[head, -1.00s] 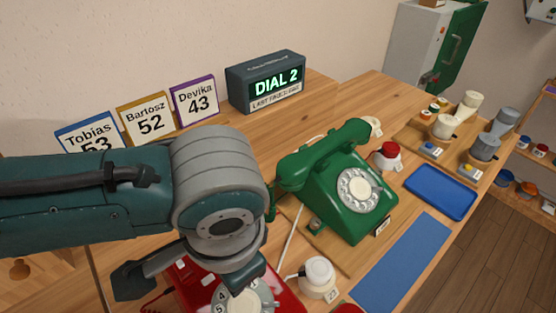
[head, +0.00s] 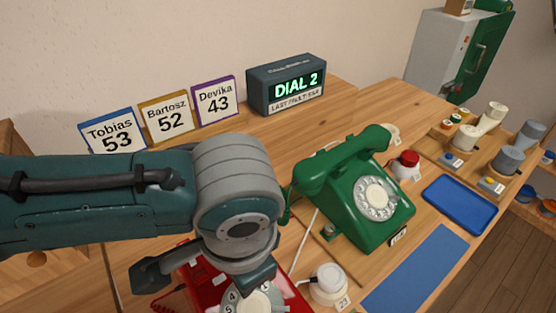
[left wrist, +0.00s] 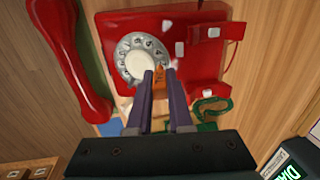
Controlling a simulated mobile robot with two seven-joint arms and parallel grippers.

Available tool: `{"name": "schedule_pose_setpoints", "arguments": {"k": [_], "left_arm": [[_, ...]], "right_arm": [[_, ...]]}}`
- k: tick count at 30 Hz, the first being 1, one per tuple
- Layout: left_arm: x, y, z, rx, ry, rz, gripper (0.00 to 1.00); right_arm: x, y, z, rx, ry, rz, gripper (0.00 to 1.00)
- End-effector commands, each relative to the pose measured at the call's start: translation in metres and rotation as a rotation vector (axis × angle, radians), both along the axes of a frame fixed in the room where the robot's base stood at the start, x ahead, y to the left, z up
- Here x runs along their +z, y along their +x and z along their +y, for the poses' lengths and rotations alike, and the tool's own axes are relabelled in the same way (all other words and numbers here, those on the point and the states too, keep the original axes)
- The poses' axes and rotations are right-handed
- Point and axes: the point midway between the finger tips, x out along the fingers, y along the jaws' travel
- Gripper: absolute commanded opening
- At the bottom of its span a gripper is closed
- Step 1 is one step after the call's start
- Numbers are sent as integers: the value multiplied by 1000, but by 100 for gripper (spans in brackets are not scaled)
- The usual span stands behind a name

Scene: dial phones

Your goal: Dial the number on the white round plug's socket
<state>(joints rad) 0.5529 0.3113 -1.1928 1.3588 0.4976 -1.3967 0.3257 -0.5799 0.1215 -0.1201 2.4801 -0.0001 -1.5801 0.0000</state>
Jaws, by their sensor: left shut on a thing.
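A red dial phone (left wrist: 190,30) lies under my left arm; its white round dial (left wrist: 128,58) shows at its left, and its handset (left wrist: 80,60) is off to the left on the wood. My left gripper (left wrist: 160,82) is at the dial's lower right edge, closed around a small orange piece (left wrist: 158,74); its exact contact is hard to see. In the head view my arm hides much of the red phone (head: 205,280). The white round plug (head: 328,280) sits beside the red phone on a socket with a small tag (head: 343,302) that seems to read 23.
A display (head: 288,85) reads DIAL 2. Name cards (head: 165,118) show 53, 52 and 43. A blue tray (head: 460,203) and blue mat (head: 418,270) are at right.

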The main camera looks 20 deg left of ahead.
Motion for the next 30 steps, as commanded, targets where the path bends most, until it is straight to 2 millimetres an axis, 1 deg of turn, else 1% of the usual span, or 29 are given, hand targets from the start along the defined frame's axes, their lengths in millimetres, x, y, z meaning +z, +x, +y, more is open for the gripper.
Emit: {"name": "schedule_pose_setpoints", "arguments": {"k": [6,17,30], "left_arm": [[0,0,0,-1,1,1,0],[-2,0,1,0,0,0,0],[-9,2,3,1,0,0,0]], "right_arm": [[5,0,1,-2,3,0,69],[3,0,1,-2,4,1,69],[0,0,1,-2,4,1,69]]}}
